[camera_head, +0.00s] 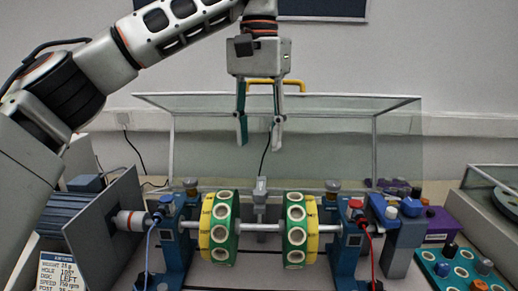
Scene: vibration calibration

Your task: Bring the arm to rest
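My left arm (180,28) comes in from the upper left and crosses the top of the view. Its gripper (260,142) points straight down, with two fingers spread apart and nothing between them. It hangs above the middle of the rotor rig, clear of the shaft (262,228). My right gripper is not in view.
The shaft carries two green and yellow discs (220,228) (297,229) between blue stands (178,250) (344,246). A clear cover (330,150) with a yellow handle (297,84) stands behind the gripper. A teal tray (462,272) holds small parts at the lower right.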

